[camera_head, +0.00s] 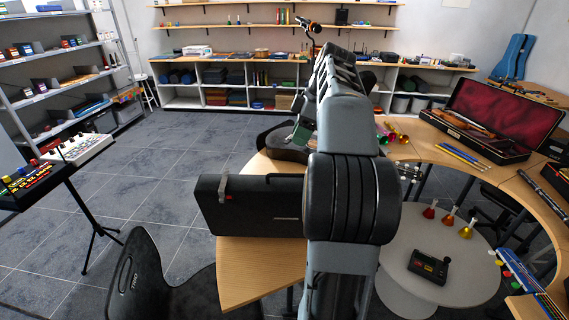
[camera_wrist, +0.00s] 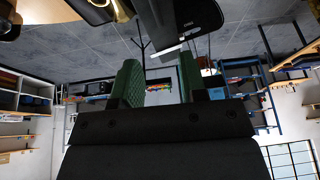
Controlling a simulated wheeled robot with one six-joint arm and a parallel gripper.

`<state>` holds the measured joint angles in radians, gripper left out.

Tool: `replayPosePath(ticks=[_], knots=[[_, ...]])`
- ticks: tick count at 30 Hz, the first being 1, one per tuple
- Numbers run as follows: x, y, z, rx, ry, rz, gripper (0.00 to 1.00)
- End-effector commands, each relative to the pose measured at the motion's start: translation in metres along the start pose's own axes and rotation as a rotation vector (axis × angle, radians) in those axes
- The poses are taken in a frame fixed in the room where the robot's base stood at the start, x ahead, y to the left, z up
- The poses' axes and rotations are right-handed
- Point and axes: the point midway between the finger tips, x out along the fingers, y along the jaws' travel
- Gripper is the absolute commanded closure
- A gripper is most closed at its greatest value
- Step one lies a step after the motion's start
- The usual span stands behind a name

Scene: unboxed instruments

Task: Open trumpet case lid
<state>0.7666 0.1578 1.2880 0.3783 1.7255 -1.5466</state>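A closed black case (camera_head: 255,207) sits on the light wooden table, left of my arm. It has a silver latch (camera_head: 223,187) and a small red spot near its left end; its right end is hidden behind my arm. Its lid looks shut. My gripper's two green-padded fingers (camera_wrist: 159,78) are apart, with nothing seen between them. In the head view my gripper is mostly hidden by my arm. In the wrist view a black object with a silver strip shows beyond the fingers at the top; I cannot tell whether it is the case.
An open case with red lining (camera_head: 512,110) lies on the curved table at right, holding a stringed instrument. A black chair (camera_head: 160,280) is at front left. Floor at left is partly clear.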

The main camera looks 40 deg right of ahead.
Motion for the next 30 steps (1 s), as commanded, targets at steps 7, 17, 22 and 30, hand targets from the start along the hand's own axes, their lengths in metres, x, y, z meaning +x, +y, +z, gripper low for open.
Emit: replayPosePath(ticks=[7, 17, 22, 30], knots=[[0.007, 0.007, 0.008, -0.058, 0.019, -0.007, 0.61], [0.070, 0.006, 0.007, -0.058, 0.017, -0.007, 0.61], [0.097, 0.006, 0.006, -0.057, 0.017, -0.006, 0.61], [0.120, 0.006, 0.006, -0.056, 0.017, -0.004, 0.61]])
